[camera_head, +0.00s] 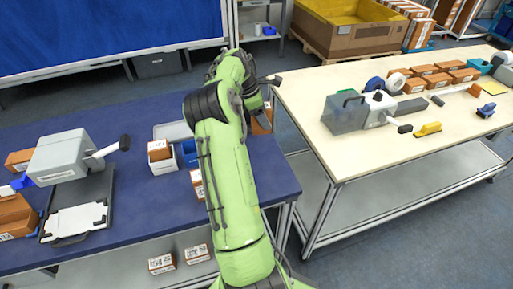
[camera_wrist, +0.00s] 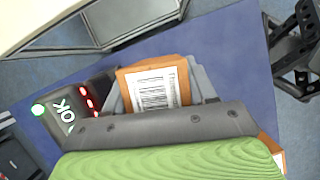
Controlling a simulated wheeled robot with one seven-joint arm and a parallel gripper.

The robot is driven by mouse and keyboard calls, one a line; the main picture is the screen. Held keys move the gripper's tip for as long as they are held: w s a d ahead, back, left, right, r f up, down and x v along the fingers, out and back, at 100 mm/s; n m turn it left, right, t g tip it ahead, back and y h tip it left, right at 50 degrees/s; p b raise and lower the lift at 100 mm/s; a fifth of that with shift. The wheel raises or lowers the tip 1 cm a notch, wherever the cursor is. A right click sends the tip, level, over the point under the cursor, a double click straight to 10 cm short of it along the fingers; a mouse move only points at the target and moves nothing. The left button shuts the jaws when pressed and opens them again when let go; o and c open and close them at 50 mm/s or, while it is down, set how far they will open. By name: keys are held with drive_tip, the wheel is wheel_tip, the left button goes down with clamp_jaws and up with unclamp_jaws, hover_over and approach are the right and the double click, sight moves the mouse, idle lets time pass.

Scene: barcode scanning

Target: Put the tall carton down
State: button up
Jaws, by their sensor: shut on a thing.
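The tall carton, orange-brown with a white barcode label, shows in the wrist view (camera_wrist: 183,82) just beyond the dark body of my gripper, label towards the camera. In the head view the carton (camera_head: 262,122) is partly hidden behind my arm, at the right part of the blue table (camera_head: 120,205). My gripper (camera_head: 254,104) is shut on the carton; its fingertips are mostly hidden. I cannot tell whether the carton's bottom touches the table. A dark device with a lit "OK" (camera_wrist: 66,115), a green light and red lights is left of the carton in the wrist view.
Blue and white bins (camera_head: 165,165) with a carton (camera_head: 158,150) stand left of my arm. Another carton (camera_head: 197,184) is beside the arm. A grey machine (camera_head: 62,157) stands at the far left. A cream table (camera_head: 350,160) lies right, across a gap.

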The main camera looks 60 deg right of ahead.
drive_tip(key=shift+w+d+r+n+t+h, duration=0.15)
drive_tip(key=shift+d+n, duration=0.1)
drive_tip(key=shift+n, duration=0.3)
drive_tip(key=shift+w+d+r+n+t+h, duration=0.1)
drive_tip(key=shift+d+n+t+h, duration=0.1)
drive_tip(key=shift+n, duration=0.35)
wheel_tip(320, 180, down, 10)
drive_tip(key=b, duration=0.2)
drive_tip(key=shift+b, duration=0.3)
drive_tip(key=shift+w+r, duration=0.1)
